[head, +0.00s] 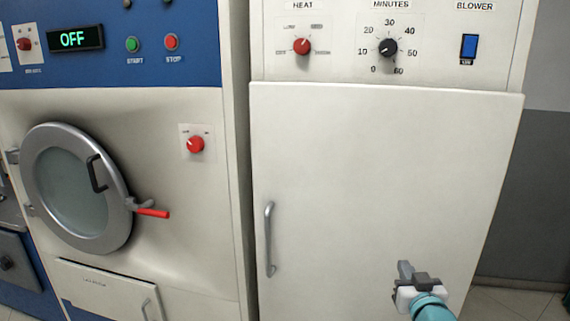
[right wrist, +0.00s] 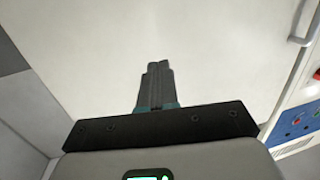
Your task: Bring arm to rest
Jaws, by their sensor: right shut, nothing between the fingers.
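My right gripper (head: 405,270) is at the lower right of the head view, in front of the white cabinet door (head: 385,170). In the right wrist view its two dark fingers (right wrist: 157,82) lie together with nothing between them. The pale door surface (right wrist: 220,50) fills most of that view behind the fingers. I cannot tell how far the fingertips are from the door. My left gripper does not show.
The cabinet door has a vertical metal handle (head: 269,240) on its left. Above it are a heat knob (head: 301,46), a minutes dial (head: 388,47) and a blue blower switch (head: 469,46). At left, a machine has a round door (head: 118,190) with a red-tipped lever (head: 152,213).

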